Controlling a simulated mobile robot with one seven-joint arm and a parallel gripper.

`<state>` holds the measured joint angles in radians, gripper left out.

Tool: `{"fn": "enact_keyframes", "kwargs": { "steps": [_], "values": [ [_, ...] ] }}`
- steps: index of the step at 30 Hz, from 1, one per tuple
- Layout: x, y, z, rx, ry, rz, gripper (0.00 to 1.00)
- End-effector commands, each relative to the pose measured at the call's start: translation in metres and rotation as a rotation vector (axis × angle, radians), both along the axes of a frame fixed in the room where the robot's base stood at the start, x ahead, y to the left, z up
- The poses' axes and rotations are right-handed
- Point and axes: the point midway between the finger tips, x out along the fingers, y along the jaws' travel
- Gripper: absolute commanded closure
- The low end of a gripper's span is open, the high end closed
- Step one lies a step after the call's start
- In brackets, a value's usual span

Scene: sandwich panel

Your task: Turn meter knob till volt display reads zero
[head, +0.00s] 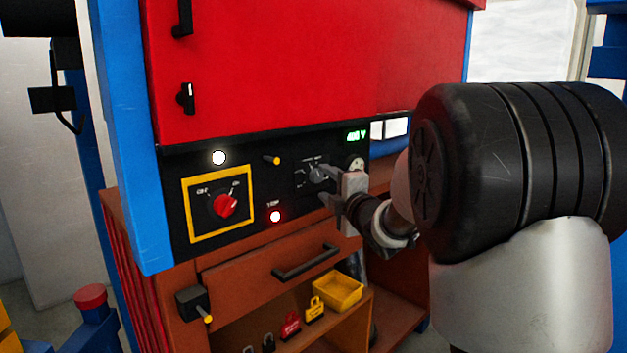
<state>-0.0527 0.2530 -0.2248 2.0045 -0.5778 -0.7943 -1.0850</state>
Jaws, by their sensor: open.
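The meter knob (317,173) is a small grey selector knob on the black panel (290,205). The green volt display (356,136) is lit at the panel's upper right; its digits are small and blurred, ending in what looks like a V, and do not look like a plain zero. My gripper (328,183) is open at the knob, just to its right and below, with its fingers toward the panel. I cannot tell whether a finger touches the knob. My arm comes in from the right and hides part of the panel's right end.
A red rotary switch (225,205) in a yellow frame sits left on the panel. Below are a drawer handle (306,262), a yellow bin (338,290) and padlocks (290,325). A red cabinet door (310,65) is above.

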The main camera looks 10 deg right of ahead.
Motion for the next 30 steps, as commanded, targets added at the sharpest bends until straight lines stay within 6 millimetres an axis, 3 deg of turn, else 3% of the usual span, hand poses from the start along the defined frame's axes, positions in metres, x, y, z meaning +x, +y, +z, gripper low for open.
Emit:
{"fn": "enact_keyframes", "kwargs": {
  "steps": [7,19,26,30],
  "values": [
    [0.033,0.008,0.000,0.000,0.000,0.000,0.53],
    [0.040,0.010,0.000,0.001,0.000,0.000,0.53],
    [0.040,0.010,0.000,0.001,0.000,-0.001,0.92],
    [0.040,0.009,0.000,0.002,0.003,-0.001,0.94]
  ]
}}
